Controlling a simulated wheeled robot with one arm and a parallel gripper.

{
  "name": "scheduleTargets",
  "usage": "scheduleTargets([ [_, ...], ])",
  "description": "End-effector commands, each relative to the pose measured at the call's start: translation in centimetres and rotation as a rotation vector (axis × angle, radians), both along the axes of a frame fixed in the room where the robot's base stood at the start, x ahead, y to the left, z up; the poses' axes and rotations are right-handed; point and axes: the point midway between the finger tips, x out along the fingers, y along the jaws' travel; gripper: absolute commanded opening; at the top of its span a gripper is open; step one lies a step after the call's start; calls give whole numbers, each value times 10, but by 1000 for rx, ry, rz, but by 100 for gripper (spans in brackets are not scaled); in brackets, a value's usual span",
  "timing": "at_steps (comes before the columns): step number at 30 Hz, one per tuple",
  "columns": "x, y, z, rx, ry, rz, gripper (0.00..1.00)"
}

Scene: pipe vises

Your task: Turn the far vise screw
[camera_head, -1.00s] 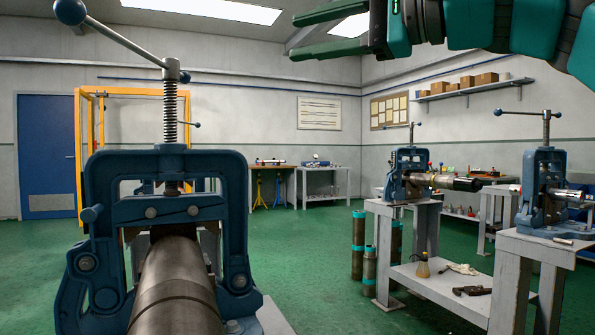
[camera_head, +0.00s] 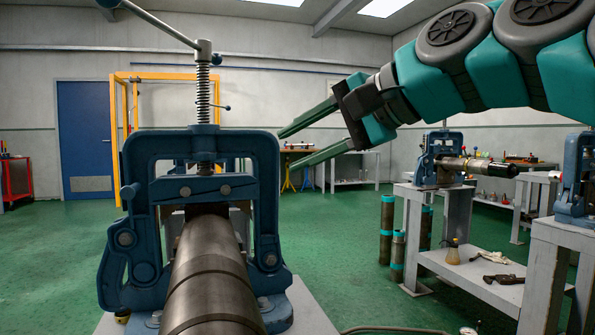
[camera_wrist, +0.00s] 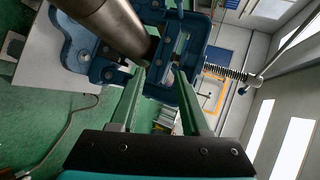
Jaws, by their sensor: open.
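A large blue vise (camera_head: 268,205) stands close in the head view, clamping a dark steel pipe (camera_head: 208,280). Its upright screw (camera_head: 203,95) carries a spring and a slanted bar handle (camera_head: 160,24). Behind it, a small blue-ended bar (camera_head: 227,108) shows, its base mostly hidden. Two more blue vises, a middle one (camera_head: 425,160) and a right one (camera_head: 570,185), hold pipes on grey stands. My gripper (camera_head: 288,151) is open and empty, right of the near vise, fingers pointing left. In the wrist view its fingers (camera_wrist: 160,78) point toward a vise frame (camera_wrist: 190,60) and spring screw (camera_wrist: 225,71).
Grey stands (camera_head: 418,230) fill the right side, with tools on a lower shelf and upright pipes (camera_head: 387,225) beside them. A yellow frame (camera_head: 118,120) and blue door (camera_head: 88,140) are at the back. Green floor (camera_head: 345,260) is open between.

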Motion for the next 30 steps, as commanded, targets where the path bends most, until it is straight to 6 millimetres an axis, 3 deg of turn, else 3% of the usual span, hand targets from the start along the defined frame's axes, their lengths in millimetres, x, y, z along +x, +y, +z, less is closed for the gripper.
scheduleTargets([
  [7, 1, 5, -29, -70, 19, 11, 47],
  [19, 1, 5, -36, -86, 22, 14, 47],
  [26, 1, 5, -36, -86, 20, 16, 22],
  [30, 4, 14, -21, -90, -54, 89, 6],
])
